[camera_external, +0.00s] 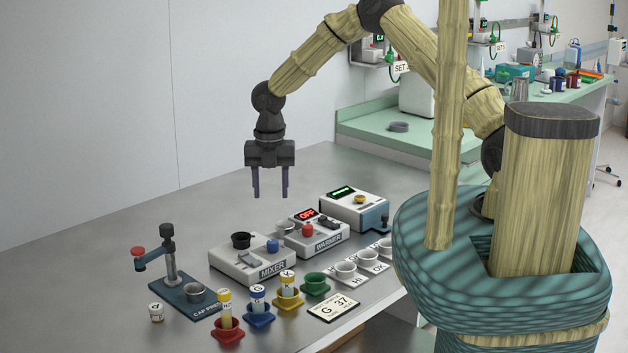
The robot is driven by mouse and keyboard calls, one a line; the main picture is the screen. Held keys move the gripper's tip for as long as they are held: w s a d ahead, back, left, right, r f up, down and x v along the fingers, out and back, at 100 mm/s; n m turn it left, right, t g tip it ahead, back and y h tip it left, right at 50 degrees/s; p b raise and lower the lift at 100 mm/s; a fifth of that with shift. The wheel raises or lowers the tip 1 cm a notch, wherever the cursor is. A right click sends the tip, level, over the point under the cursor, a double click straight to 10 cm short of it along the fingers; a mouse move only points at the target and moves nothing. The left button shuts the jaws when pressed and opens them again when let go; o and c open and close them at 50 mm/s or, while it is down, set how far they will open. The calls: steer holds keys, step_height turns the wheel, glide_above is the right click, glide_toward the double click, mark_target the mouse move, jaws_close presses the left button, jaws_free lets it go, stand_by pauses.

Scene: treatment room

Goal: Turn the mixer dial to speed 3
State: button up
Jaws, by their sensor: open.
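The mixer (247,263) is a low white box labelled MIXER on the metal table. It carries a black cup-like holder (241,240) at its back left, a blue knob (273,245) at its right, and a grey part (247,259) in front. The dial's speed marks are too small to read. My gripper (270,195) points straight down in the air, above and behind the mixer. Its two dark fingers are apart with nothing between them, and it touches nothing.
The warmer (318,232), with a red OFF display, stands right of the mixer. Another white device (354,209) is behind it. A cap press (188,290) stands at left. The table's left is clear.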

mark_target(272, 242)
step_height(272, 242, down, 13)
steer(key=p, duration=0.3)
steer(key=shift+c, duration=0.2)
steer(key=c, duration=1)
